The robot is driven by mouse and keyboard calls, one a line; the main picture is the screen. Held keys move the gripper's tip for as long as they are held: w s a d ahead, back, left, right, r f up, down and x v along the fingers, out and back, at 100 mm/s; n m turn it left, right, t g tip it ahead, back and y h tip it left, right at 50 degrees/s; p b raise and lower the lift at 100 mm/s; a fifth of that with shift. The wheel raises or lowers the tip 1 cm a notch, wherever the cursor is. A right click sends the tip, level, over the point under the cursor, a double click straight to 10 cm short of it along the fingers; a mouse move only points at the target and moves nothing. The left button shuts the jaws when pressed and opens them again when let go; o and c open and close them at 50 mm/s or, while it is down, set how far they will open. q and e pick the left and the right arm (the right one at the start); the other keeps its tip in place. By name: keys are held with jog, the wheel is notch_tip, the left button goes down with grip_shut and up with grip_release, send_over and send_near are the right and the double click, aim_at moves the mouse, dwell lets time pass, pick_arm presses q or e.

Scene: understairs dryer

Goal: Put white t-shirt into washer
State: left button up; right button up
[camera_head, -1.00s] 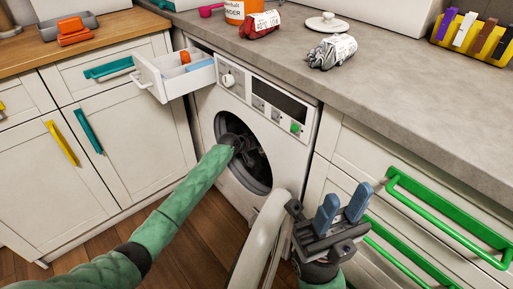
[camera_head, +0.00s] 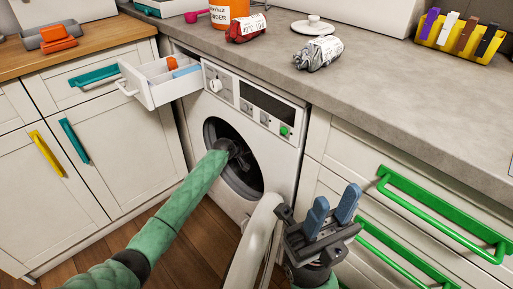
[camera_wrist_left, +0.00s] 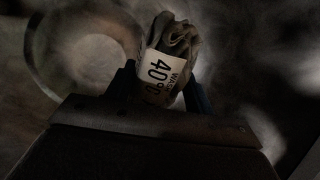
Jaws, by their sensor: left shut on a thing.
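The washer (camera_head: 273,155) stands under the counter with its round door (camera_head: 254,243) swung open toward me. My left arm reaches into the drum opening, and its fingers are hidden in the head view. In the left wrist view, my left gripper (camera_wrist_left: 160,88) is shut on a rolled cloth bundle, the t-shirt (camera_wrist_left: 176,45), with a white "40° WASH" label. The bundle looks dull grey-brown in the dark drum, so its true colour is hard to tell. My right gripper (camera_head: 333,210) is open and empty, in front of the washer, right of the door.
The detergent drawer (camera_head: 158,82) is pulled out at the washer's upper left. A red roll (camera_head: 246,28) and a grey-white roll (camera_head: 318,53) lie on the counter, near an orange tub (camera_head: 228,12). Green drawer handles (camera_head: 440,215) stick out at the right, close to my right gripper.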

pick_arm(q)
jog(key=shift+f+b, duration=0.8)
jog(key=shift+f, duration=0.8)
notch_tip(320, 180, down, 3)
jog(key=shift+f+b, duration=0.1)
jog(key=shift+b, duration=0.75)
jog(key=o, duration=1.1)
jog(key=p+v, duration=0.2)
jog(key=v, duration=0.6)
